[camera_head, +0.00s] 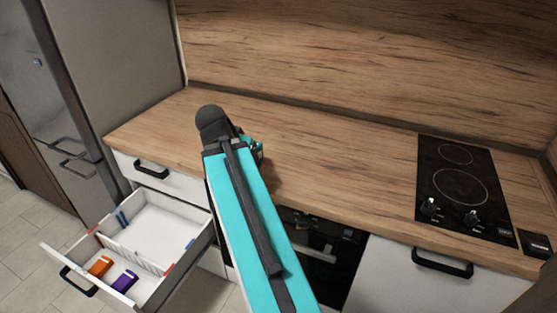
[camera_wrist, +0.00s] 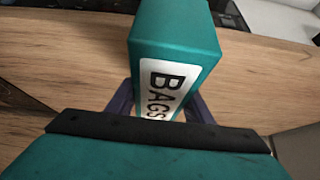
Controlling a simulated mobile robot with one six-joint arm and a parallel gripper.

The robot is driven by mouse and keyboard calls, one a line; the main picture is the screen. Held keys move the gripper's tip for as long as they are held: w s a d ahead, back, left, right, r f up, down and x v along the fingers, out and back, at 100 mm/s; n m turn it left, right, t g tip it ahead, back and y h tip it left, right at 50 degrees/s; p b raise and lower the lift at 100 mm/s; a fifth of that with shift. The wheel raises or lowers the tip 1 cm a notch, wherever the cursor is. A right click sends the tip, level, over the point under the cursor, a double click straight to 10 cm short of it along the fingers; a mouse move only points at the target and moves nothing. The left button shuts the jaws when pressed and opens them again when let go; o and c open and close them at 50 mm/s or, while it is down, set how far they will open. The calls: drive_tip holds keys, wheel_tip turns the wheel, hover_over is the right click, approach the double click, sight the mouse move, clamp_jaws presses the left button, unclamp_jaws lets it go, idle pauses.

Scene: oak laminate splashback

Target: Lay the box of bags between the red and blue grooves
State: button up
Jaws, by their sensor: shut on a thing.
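The box of bags (camera_wrist: 178,45) is teal with a white label reading "BAGS". In the wrist view it is between the two dark fingers of my gripper (camera_wrist: 160,103), which is shut on it. Wood countertop shows behind it. In the head view my arm hides most of the gripper, and I cannot make out the box for sure. The open white drawer (camera_head: 152,224) is at the lower left. Red marks (camera_head: 168,268) and blue marks (camera_head: 190,243) show on its side walls, with a white divider (camera_head: 133,254) near the red ones.
An orange item (camera_head: 100,266) and a purple item (camera_head: 125,281) lie in the drawer's front compartment. The larger compartment behind the divider looks empty. The wood countertop (camera_head: 330,165) is clear up to the black cooktop (camera_head: 460,185) at right. A tall grey fridge (camera_head: 115,65) stands at left.

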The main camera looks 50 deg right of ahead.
drive_tip(key=w+a+r+n+t+y, duration=0.1)
drive_tip(key=w+a+n, duration=0.4)
drive_tip(key=a, duration=0.6)
drive_tip(key=w+a+n+t+y, duration=0.2)
drive_tip(key=w+a+n, duration=0.3)
drive_tip(key=a, duration=0.7)
drive_tip(key=w+a+r+n+t+y, duration=0.1)
drive_tip(key=w+a+n, duration=0.4)
drive_tip(key=a, duration=0.6)
drive_tip(key=shift+w+a+r+t+y, duration=0.2)
drive_tip(key=shift+w+r+t+y, duration=0.25)
drive_tip(key=shift+w+y, duration=0.5)
drive_tip(key=shift+s+f, duration=0.15)
